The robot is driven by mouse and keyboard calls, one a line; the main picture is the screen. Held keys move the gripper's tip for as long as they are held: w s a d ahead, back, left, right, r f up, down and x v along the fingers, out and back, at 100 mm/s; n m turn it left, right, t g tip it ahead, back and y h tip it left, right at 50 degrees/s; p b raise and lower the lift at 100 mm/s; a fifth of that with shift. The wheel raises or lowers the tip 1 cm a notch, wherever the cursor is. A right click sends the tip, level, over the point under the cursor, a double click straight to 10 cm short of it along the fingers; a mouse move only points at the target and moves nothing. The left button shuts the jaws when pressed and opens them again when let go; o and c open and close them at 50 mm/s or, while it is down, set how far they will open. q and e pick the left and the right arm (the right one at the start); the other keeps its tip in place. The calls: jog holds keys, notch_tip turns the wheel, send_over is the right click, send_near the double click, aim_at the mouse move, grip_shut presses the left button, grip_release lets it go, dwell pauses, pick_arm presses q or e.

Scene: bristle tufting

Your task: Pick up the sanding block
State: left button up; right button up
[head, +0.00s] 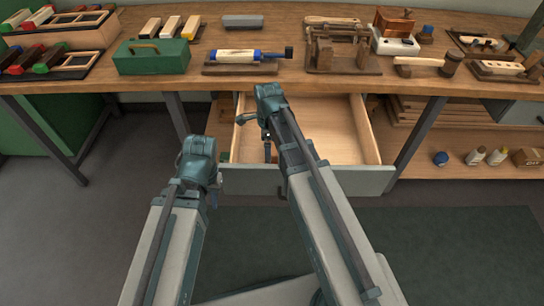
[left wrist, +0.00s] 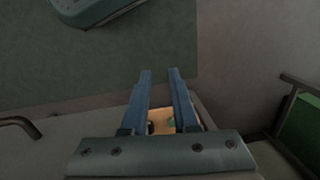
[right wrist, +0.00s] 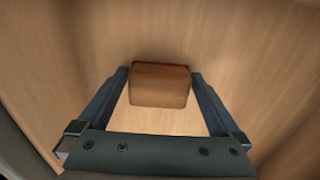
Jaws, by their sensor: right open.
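The sanding block (right wrist: 160,86) is a brown wooden block with a darker reddish edge on its far side, lying on the drawer floor in the right wrist view. My left gripper (left wrist: 160,72) is open and empty, pointing down near the left end of the drawer front.
The drawer walls stand close around my right gripper. The workbench top (head: 130,80) above carries a green toolbox (head: 152,58), a blue-and-cream tool (head: 240,57), a grey block (head: 243,21) and wooden fixtures. The floor mat (head: 450,250) in front is clear.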

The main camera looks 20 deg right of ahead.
jog(key=c, duration=1.1)
jog(key=shift+r, duration=0.15)
notch_tip(320, 180, up, 10)
jog(key=p, duration=1)
jog(key=o, duration=0.7)
jog(key=c, duration=0.5)
